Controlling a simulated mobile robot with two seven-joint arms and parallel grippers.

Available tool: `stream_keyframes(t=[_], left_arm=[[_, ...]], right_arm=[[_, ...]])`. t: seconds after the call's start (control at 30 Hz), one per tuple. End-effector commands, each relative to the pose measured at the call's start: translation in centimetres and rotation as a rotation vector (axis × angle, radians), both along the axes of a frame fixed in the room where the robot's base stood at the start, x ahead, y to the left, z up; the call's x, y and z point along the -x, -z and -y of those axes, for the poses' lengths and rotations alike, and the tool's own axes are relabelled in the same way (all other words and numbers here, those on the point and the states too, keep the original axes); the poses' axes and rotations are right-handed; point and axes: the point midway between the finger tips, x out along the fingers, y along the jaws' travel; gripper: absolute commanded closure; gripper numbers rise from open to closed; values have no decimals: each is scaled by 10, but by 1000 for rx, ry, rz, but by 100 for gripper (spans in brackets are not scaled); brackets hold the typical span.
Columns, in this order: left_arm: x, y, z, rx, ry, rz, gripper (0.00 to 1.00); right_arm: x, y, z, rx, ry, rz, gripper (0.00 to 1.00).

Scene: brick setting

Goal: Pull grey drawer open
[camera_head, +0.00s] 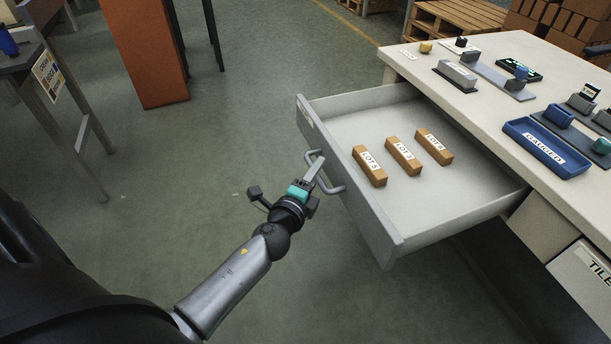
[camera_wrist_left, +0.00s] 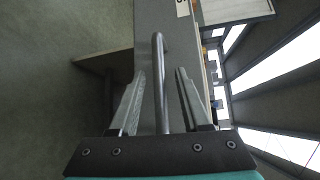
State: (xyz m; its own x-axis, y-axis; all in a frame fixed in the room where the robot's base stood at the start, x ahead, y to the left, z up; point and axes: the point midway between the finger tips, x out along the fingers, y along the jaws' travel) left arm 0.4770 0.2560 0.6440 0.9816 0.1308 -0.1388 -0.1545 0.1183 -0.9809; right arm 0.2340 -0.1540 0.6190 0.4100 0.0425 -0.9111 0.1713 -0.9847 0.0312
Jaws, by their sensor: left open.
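The grey drawer (camera_head: 352,204) stands pulled well out of the pale workbench in the head view, and its inside shows. Its bar handle (camera_head: 333,188) is on the front panel. In the left wrist view the handle (camera_wrist_left: 161,85) runs between the two fingers. My left gripper (camera_head: 313,170) is at the handle, with its fingers apart on either side of it; it also shows in the left wrist view (camera_wrist_left: 160,90). I cannot tell whether either finger touches the bar. My right gripper is not in view.
Three brown blocks with LOT labels (camera_head: 404,156) lie in the drawer. A blue tray (camera_head: 573,168) and several small parts are on the workbench top (camera_head: 480,119). An orange cabinet (camera_head: 146,50) stands at the back left. The floor (camera_head: 230,130) left of the drawer is clear.

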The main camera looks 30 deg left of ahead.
Motion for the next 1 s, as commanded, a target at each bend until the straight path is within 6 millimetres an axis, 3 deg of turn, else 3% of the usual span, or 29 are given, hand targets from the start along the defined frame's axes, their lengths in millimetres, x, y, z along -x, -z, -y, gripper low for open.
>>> stream_keyframes(t=[0.53,0.8,1.0], left_arm=[[83,-10,11,2,-2,-4,53],[125,-16,16,1,-3,-4,53],[142,-19,19,0,-1,-2,53]], right_arm=[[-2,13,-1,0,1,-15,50],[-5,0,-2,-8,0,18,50],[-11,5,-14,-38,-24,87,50]])
